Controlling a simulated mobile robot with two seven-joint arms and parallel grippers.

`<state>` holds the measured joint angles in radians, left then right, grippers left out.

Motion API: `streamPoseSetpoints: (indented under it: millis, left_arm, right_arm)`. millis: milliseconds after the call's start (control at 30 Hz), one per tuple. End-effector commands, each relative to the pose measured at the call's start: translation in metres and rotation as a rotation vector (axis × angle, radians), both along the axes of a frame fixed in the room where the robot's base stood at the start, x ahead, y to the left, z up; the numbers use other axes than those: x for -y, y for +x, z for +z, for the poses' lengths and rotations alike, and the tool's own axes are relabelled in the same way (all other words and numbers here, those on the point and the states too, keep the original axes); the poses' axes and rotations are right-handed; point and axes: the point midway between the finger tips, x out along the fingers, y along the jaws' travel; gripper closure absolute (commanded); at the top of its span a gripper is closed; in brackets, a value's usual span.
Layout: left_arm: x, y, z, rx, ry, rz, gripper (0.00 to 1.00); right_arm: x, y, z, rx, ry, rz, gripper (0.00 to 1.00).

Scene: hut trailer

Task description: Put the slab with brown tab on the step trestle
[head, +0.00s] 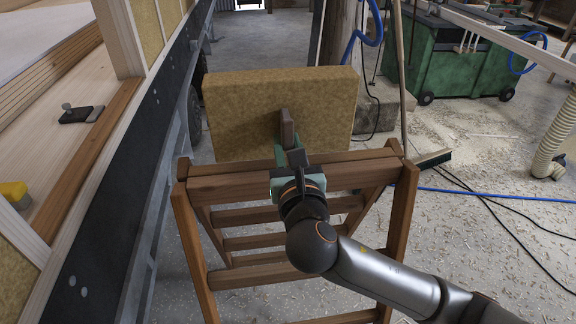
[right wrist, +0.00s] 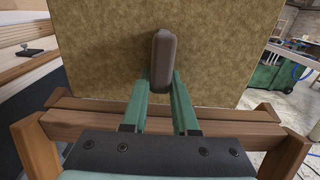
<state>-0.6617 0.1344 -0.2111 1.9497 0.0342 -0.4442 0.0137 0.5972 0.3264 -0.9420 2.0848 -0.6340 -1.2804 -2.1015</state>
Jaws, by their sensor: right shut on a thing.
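The slab (head: 235,110) is a thick yellow-brown fibrous block with a brown tab (head: 287,128) on its near face. It stands upright at the far side of the step trestle's top; I cannot tell whether it touches the wood. In the right wrist view the slab (right wrist: 95,60) fills most of the picture. My right gripper (head: 285,140) reaches over the trestle and is shut on the tab, whose end (right wrist: 161,60) shows between the green fingers. The wooden step trestle (head: 230,187) has several rungs below its top. My left gripper is not in view.
A trailer wall frame with a dark beam (head: 125,150) runs along the left. A wooden post (head: 340,35) and a green bin (head: 440,60) stand behind. A broom head (head: 433,158), a blue hose (head: 490,193) and dark cables lie on the shavings-strewn floor at right.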

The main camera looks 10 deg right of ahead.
Motion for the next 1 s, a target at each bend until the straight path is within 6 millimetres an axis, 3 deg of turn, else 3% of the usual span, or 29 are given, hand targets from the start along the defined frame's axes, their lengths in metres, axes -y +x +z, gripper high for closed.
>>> streamPoseSetpoints:
  millis: [133,300,667,700,933,1000]
  left_arm:
    - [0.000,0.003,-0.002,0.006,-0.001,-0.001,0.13]
    - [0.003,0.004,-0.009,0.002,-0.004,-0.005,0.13]
    - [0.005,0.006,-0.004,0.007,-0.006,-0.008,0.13]
    - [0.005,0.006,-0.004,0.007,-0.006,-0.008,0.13]
    - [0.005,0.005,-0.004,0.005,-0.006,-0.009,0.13]
    - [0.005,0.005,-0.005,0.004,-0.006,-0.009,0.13]
  right_arm:
    - [0.000,-0.010,-0.013,-0.001,-0.001,0.001,1.00]
    - [0.000,-0.008,-0.039,-0.002,-0.003,0.000,1.00]
    - [0.000,-0.008,-0.042,0.000,-0.002,0.001,1.00]
    - [0.000,-0.008,-0.043,-0.001,-0.002,0.001,0.71]
    - [0.000,-0.008,-0.042,-0.002,-0.001,0.001,0.45]
    - [0.000,-0.008,-0.042,-0.001,-0.001,0.001,0.43]
